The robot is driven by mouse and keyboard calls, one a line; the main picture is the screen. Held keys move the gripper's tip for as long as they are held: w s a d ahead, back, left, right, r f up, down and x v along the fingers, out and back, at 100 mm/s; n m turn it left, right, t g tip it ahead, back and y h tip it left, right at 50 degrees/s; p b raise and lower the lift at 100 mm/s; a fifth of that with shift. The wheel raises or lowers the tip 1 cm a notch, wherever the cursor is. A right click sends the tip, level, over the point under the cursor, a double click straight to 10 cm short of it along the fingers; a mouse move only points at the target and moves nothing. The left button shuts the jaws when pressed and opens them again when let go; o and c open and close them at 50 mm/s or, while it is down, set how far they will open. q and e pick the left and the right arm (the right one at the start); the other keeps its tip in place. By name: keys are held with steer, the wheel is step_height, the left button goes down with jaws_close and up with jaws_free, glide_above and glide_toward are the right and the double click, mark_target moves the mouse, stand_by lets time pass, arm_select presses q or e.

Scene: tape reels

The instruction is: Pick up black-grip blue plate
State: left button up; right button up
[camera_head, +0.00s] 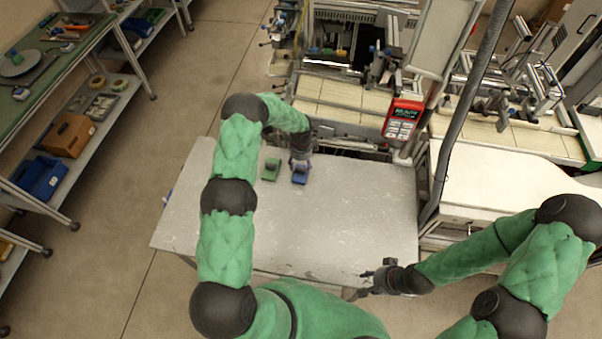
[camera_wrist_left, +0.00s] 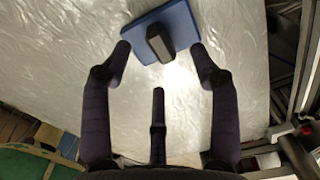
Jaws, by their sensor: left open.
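The blue plate (camera_head: 299,178) with a black grip lies on the grey table (camera_head: 340,225), near its far edge. In the left wrist view the blue plate (camera_wrist_left: 182,24) shows its black block-shaped grip (camera_wrist_left: 160,43) between my fingertips. I cannot tell the exact height of the fingertips above the plate. My right gripper (camera_head: 365,282) is at the table's near right edge, away from the plate, with its fingers spread and nothing between them.
A green plate (camera_head: 270,169) lies just left of the blue one. A machine with a red control panel (camera_head: 403,118) stands behind the table. Shelves with a blue bin (camera_head: 41,178) are at the left. The table's middle and front are clear.

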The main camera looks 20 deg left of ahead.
mark_target(300, 170)
arm_select(q)
steer(key=shift+s+a+f+p, duration=0.1)
steer(key=shift+f+p, duration=0.15)
steer(key=shift+f, duration=0.95)
steer(key=shift+s+f+p, duration=0.1)
steer(key=shift+f+p, duration=0.1)
steer(key=shift+f, duration=0.95)
jaws_close()
